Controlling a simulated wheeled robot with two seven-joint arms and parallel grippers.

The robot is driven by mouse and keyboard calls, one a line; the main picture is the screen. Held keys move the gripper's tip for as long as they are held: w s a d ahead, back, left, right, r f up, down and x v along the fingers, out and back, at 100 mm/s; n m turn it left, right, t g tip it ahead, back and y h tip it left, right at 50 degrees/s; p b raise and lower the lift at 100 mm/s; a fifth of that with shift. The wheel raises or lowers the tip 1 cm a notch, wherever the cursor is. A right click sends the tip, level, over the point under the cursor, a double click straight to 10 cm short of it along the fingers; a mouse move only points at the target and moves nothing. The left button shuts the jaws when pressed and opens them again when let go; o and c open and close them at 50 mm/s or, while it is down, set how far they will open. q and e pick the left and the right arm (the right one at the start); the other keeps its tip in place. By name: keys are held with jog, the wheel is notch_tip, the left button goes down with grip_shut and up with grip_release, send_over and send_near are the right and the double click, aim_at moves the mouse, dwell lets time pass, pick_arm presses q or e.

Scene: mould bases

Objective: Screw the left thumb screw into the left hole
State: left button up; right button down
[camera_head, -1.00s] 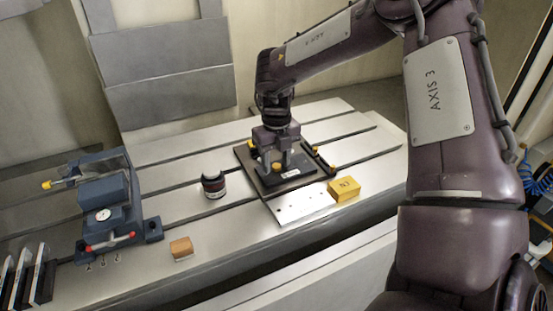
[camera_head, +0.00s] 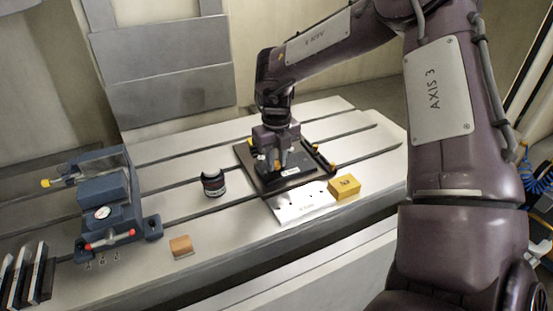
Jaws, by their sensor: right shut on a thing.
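The dark mould base (camera_head: 296,178) lies on the slotted metal table, with a black block on it. My right gripper (camera_head: 277,163) points down over the front middle of the block. It is shut on a small yellow-orange thumb screw, mostly hidden between its fingers. The hole under the screw is hidden, so I cannot tell how deep the screw sits. Other yellow knobs show at the base's edges, one at the right corner (camera_head: 332,167). My left gripper is not in view.
A pale plate (camera_head: 300,206) and a yellow block (camera_head: 345,187) lie in front of the base. A dark jar (camera_head: 212,184) and an orange-brown block (camera_head: 181,246) stand to the left. A blue vise (camera_head: 110,200) is farther left. The table between is clear.

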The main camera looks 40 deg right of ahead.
jog(key=m+b, duration=0.2)
jog(key=shift+w+f+m, duration=0.1)
jog(key=shift+f+m, duration=0.15)
jog(key=shift+m, duration=0.05)
jog(key=c, duration=1.6)
grip_release()
jog(key=shift+r+p, duration=0.3)
jog(key=o, duration=0.4)
notch_tip(320, 180, up, 4)
jog(key=p, duration=0.3)
jog(key=shift+a+r, duration=0.1)
jog(key=shift+r, duration=0.4)
